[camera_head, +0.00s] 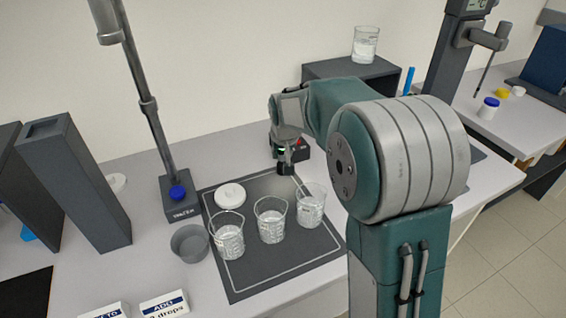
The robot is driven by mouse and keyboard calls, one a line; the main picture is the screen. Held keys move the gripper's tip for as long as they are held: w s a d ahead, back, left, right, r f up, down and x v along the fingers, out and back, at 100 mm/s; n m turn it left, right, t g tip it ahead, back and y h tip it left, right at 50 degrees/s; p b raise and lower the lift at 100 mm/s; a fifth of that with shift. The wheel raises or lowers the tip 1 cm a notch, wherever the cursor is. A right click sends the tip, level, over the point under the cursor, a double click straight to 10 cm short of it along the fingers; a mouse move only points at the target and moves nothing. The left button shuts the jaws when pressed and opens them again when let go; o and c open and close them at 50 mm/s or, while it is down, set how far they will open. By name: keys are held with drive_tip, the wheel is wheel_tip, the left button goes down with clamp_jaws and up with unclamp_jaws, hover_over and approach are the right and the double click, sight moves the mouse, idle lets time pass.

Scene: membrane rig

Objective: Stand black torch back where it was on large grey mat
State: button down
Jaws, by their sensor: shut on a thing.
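The large grey mat (262,283), dark with a pale outline, lies on the white bench in the middle of the view. My gripper (287,148) is above the mat's back part, seen small and partly hidden by my own arm. It is shut on a small dark thing, which looks like the black torch (286,168), pointing down. I cannot tell whether its lower end touches the mat. Three glass beakers with clear liquid stand on the mat: left (229,238), middle (270,222) and right (311,207). The right one is close to the torch.
A white round lid (230,195) lies on the mat's back left. A grey bowl (189,243) stands at its left edge. A stand with a blue knob (177,192) rises behind left. The mat's front is bare.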

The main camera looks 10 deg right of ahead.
sight(280, 161)
drive_tip(key=shift+w+a+f, duration=0.65)
drive_tip(key=shift+a+f, duration=0.15)
drive_tip(key=shift+f, duration=0.15)
drive_tip(key=shift+d+f, duration=0.25)
drive_tip(key=shift+f, duration=0.95)
drive_tip(key=shift+d+f, duration=0.1)
drive_tip(key=shift+d, duration=0.4)
drive_tip(key=shift+f, duration=0.1)
drive_tip(key=shift+c, duration=2)
unclamp_jaws()
drive_tip(key=shift+a, duration=0.55)
drive_tip(key=shift+d, duration=0.25)
drive_tip(key=shift+s+d+r, duration=0.1)
drive_tip(key=shift+s+r, duration=0.05)
drive_tip(key=shift+r, duration=0.3)
drive_tip(key=v, duration=1)
drive_tip(key=shift+s+a+r, duration=0.1)
drive_tip(key=shift+a+r, duration=0.15)
drive_tip(key=s+r, duration=0.3)
drive_tip(key=s, duration=0.4)
drive_tip(key=s+r, duration=0.3)
drive_tip(key=s, duration=0.4)
drive_tip(key=s+f+t, duration=0.1)
drive_tip(key=s+f, duration=0.2)
drive_tip(key=s, duration=1.3)
drive_tip(key=shift+d+f+n, duration=0.15)
drive_tip(key=shift+d+n, duration=0.05)
drive_tip(key=shift+n, duration=0.2)
